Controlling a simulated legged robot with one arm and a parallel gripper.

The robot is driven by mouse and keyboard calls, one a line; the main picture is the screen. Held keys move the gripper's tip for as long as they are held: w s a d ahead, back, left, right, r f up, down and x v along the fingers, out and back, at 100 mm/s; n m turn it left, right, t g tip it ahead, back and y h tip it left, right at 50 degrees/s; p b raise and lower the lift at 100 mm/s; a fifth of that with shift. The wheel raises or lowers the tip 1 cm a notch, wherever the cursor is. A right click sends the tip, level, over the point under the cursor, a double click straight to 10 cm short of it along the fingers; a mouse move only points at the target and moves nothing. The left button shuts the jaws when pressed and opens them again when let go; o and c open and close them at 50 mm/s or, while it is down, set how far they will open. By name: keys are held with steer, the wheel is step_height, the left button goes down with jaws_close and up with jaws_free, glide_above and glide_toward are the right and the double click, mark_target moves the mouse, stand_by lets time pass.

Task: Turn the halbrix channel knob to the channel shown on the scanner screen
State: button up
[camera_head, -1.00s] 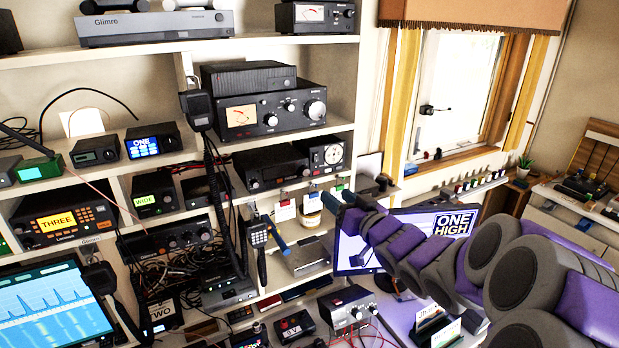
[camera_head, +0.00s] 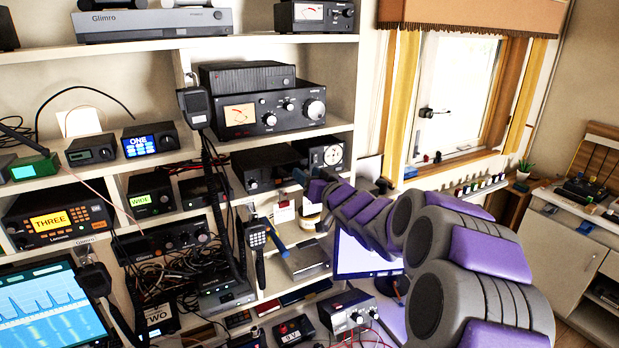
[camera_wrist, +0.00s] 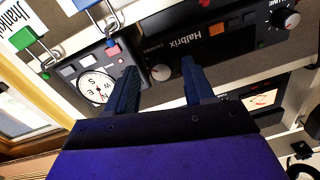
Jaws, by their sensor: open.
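The Halbrix radio (camera_head: 262,165) is a dark unit on the middle shelf, its right part partly covered by my gripper (camera_head: 302,180) in the head view. In the wrist view the Halbrix front (camera_wrist: 205,42) appears upside down. A small round light-grey knob (camera_wrist: 161,72) near small lettering under its name shows between my open fingers (camera_wrist: 160,82). I cannot tell whether they touch it. A bigger knob (camera_wrist: 286,19) is at the upper right. Another screen (camera_head: 45,305) shows a blue spectrum.
A box with a round white dial (camera_head: 330,155) stands right of the Halbrix; its dial also shows in the wrist view (camera_wrist: 96,86). Clipped tags (camera_head: 284,212) hang along the shelf edge below. A big radio (camera_head: 268,112) sits above. A cabled microphone (camera_head: 194,105) hangs left.

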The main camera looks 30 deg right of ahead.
steer(key=shift+c, duration=0.3)
jaws_close()
steer(key=shift+n, duration=0.4)
steer(key=n, duration=0.7)
steer(key=shift+f+n, duration=0.1)
steer(key=shift+n, duration=0.2)
steer(key=shift+b, duration=0.3)
steer(key=shift+a, duration=0.1)
steer(key=shift+o, duration=0.3)
jaws_free()
steer(key=shift+n, duration=0.3)
